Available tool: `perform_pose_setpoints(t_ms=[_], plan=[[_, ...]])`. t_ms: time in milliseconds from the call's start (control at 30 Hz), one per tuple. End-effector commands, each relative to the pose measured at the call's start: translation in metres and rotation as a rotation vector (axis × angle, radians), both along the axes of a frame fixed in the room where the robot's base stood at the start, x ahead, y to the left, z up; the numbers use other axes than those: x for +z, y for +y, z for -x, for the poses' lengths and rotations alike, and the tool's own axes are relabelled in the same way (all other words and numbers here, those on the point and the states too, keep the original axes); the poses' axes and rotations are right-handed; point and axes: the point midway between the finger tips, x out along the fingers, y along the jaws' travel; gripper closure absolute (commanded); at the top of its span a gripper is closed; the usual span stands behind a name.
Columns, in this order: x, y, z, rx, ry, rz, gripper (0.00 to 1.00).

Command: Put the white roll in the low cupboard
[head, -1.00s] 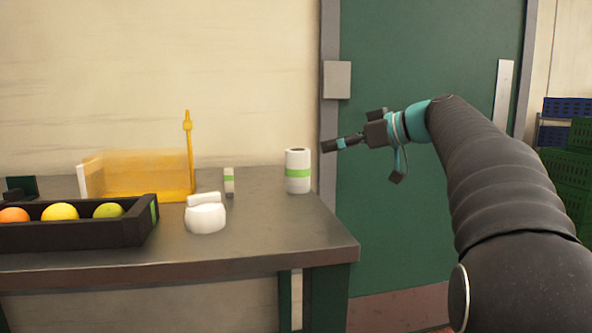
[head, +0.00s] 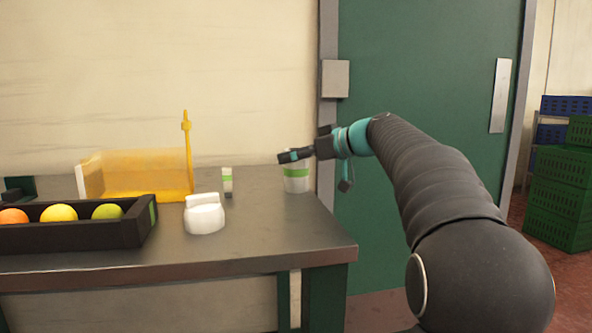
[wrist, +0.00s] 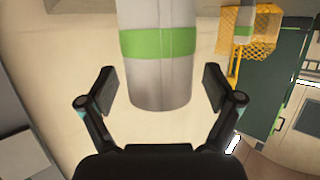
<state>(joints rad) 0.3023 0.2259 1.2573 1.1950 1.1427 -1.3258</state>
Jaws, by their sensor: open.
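The white roll (head: 297,184) with a green band stands upright near the right end of the table. My gripper (head: 290,156) hides its upper part in the head view. In the wrist view the white roll (wrist: 158,85) lies between my open fingers (wrist: 160,92), with a gap on both sides. The fingers do not touch it there. I cannot make out a low cupboard in the head view.
The table (head: 275,230) also holds a small white-green item (head: 227,182), a white lumpy object (head: 204,215), a yellow translucent bin (head: 145,178) and a black tray (head: 75,235) of fruit. A green door (head: 430,80) stands behind my arm. Crates (head: 560,190) are stacked at right.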

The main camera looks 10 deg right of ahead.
Motion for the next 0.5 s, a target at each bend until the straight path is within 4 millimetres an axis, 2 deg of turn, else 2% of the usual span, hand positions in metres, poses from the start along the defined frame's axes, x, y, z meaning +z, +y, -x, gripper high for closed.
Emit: perform_pose_setpoints(t_ms=[167,267,433,467,500], plan=[[0.0002,0.0002,-0.0003,-0.001,0.0,0.0,0.1],[0.0001,0.0001,-0.0002,-0.001,-0.001,0.0,0.3],[0.0002,-0.0001,-0.0002,-0.001,-0.001,0.0,0.72],[0.0002,-0.0001,-0.0002,-0.001,-0.001,0.0,0.77],[0.0002,-0.0001,-0.0002,-0.001,-0.001,0.0,0.77]])
